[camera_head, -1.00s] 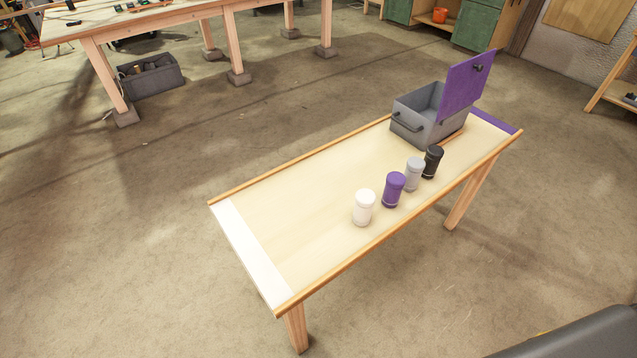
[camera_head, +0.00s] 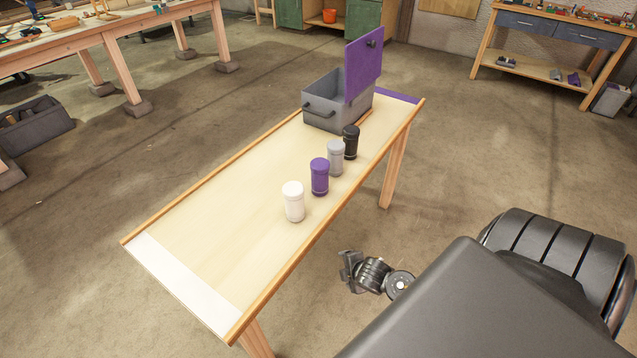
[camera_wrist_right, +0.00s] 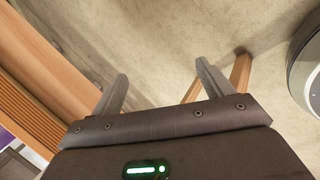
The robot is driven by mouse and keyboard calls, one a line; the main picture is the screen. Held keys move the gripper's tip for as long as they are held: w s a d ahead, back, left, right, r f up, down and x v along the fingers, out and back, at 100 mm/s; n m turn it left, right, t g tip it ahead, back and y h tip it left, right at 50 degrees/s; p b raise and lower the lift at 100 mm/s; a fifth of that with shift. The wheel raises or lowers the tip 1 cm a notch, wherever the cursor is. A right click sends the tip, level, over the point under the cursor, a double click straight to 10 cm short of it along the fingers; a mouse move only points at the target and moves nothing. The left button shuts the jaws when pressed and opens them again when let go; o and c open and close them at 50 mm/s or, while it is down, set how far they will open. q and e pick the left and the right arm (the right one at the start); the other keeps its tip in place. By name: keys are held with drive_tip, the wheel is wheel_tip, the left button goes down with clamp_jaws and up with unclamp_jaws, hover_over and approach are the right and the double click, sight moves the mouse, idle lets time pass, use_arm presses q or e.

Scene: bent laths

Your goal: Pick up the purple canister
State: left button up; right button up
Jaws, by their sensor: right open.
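The purple canister (camera_head: 320,177) stands upright on the long light-wood table (camera_head: 215,226), in a slanting row between a white canister (camera_head: 293,202) and a grey canister (camera_head: 336,158). A black canister (camera_head: 351,142) stands at the far end of the row. My right gripper (camera_head: 349,270) is off the table's right side, apart from all the canisters. In the right wrist view its two fingers (camera_wrist_right: 160,90) are spread with nothing between them. My left gripper does not show.
A grey box (camera_head: 335,112) with its purple lid (camera_head: 364,66) raised stands at the table's far end. Wooden rims run along both long edges. The near-left tabletop is clear. A workbench (camera_head: 110,50) stands behind left and a shelved bench (camera_head: 550,50) behind right.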

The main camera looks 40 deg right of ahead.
wheel_tip(320, 180, up, 12)
drive_tip(key=w+a+r+n+t+b, duration=0.1)
drive_tip(key=w+a+n+t+b, duration=0.15)
drive_tip(key=n, duration=0.25)
drive_tip(key=n+t, duration=0.4)
drive_tip(key=n, duration=1.2)
approach(326, 170)
drive_tip(key=x, duration=0.4)
drive_tip(key=shift+w+d+f+n+y, duration=0.1)
drive_tip(key=shift+w+d+n+y, duration=0.1)
drive_tip(key=shift+w+n+y, duration=0.15)
drive_tip(key=p+x, duration=0.1)
drive_tip(key=x, duration=0.4)
drive_tip(key=shift+f, duration=0.1)
drive_tip(key=x, duration=0.1)
drive_tip(key=p+x, duration=0.1)
drive_tip(key=x, duration=0.1)
drive_tip(key=p+x, duration=0.1)
drive_tip(key=shift+w+r, duration=0.2)
drive_tip(key=shift+w, duration=0.1)
drive_tip(key=shift+w+f, duration=0.2)
drive_tip(key=shift+w, duration=0.05)
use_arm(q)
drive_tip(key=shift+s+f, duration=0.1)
